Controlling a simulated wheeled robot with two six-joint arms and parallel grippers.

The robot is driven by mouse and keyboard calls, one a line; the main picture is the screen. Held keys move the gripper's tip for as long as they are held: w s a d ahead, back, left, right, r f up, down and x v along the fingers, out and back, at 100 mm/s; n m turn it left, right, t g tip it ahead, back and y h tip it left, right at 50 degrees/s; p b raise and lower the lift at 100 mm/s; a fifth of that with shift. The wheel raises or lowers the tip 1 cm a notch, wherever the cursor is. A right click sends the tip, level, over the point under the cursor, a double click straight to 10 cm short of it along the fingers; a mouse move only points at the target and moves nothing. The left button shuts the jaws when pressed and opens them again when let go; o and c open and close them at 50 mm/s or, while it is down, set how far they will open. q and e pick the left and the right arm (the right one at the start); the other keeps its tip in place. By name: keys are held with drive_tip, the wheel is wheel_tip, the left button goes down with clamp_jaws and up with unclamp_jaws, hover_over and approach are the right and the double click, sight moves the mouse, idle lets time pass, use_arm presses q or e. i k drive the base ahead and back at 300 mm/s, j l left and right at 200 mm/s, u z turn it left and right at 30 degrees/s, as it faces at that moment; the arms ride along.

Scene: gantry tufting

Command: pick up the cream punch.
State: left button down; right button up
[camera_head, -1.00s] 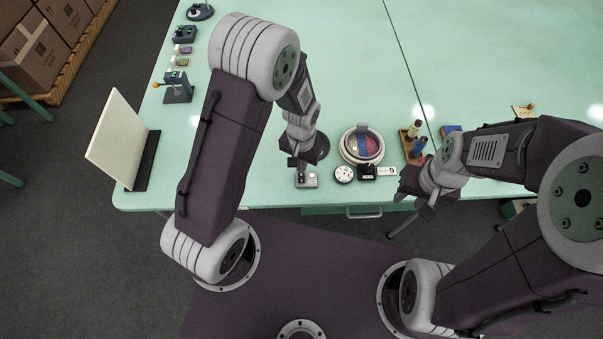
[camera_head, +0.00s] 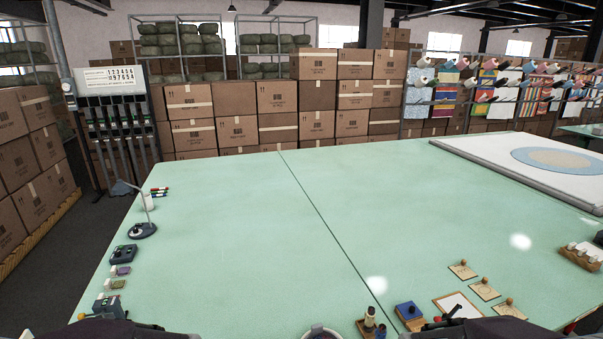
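A small upright punch with a cream-coloured top (camera_head: 369,317) stands at the bottom edge of the head view, in a wooden stand (camera_head: 362,331) near the front of the green table. A dark blue punch (camera_head: 381,331) stands right beside it. The lower part of the stand is cut off by the frame. Neither gripper shows now. Only dark upper parts of my arms show along the bottom edge, at left and right.
The green table (camera_head: 230,230) is mostly bare. A blue pad on a wooden block (camera_head: 409,312) and a white-topped board (camera_head: 458,307) lie right of the stand. A round container (camera_head: 320,332) is left of it. A lamp (camera_head: 142,229) stands at the left edge.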

sight(369, 320)
drive_tip(key=z, duration=0.8)
